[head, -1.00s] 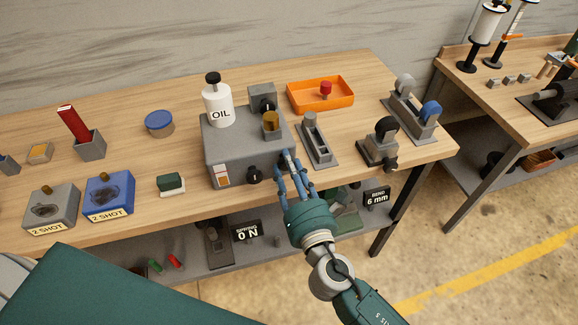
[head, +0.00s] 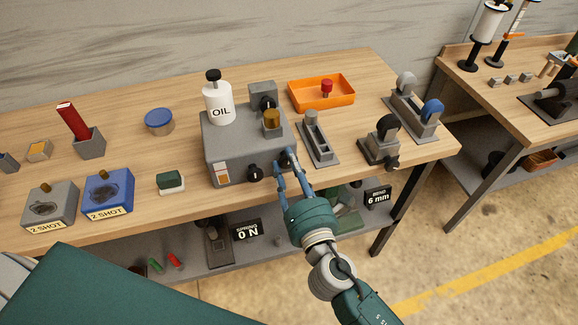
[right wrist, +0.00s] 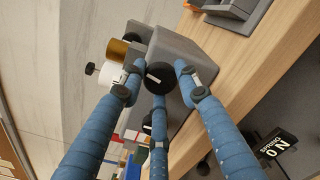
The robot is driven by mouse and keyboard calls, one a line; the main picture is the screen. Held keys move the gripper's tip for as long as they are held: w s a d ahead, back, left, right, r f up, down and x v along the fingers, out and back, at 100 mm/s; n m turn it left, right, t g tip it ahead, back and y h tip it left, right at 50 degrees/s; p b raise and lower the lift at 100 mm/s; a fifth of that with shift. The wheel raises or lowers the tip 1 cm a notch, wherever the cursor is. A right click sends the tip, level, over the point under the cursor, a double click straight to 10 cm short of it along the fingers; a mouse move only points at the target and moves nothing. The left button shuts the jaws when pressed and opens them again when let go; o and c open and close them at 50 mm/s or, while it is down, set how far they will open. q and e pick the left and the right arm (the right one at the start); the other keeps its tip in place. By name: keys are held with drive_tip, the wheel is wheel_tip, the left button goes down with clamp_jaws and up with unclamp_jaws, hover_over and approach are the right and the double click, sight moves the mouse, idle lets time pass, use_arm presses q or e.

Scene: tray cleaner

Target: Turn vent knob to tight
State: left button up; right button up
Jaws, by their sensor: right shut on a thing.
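The grey box (head: 232,150) stands near the front edge of the bench. Its front face carries a black knob (head: 255,173) at the middle and a second black vent knob (head: 282,167) at the right corner, partly hidden by my fingers. My right gripper (head: 286,157) is shut on this right-hand knob from the front. In the right wrist view the vent knob (right wrist: 160,75) sits between my three blue fingers, with a short white pointer mark on its face. What the mark points to cannot be read. My left gripper is not in view.
Below is a shelf with signs.

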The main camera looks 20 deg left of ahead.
drive_tip(key=m, duration=0.3)
drive_tip(key=shift+w+d+r+m+b, duration=0.1)
drive_tip(key=shift+w+r+m+b, duration=0.1)
drive_tip(key=shift+m+b, duration=0.2)
drive_tip(key=m, duration=0.3)
drive_tip(key=shift+m, duration=0.3)
drive_tip(key=m, duration=0.4)
drive_tip(key=shift+s+f+m, duration=0.1)
drive_tip(key=shift+m, duration=1.5)
drive_tip(key=shift+f, duration=0.1)
drive_tip(key=o, duration=1.1)
drive_tip(key=shift+d, duration=0.1)
drive_tip(key=shift+o, duration=0.2)
drive_tip(key=shift+s+f, duration=0.1)
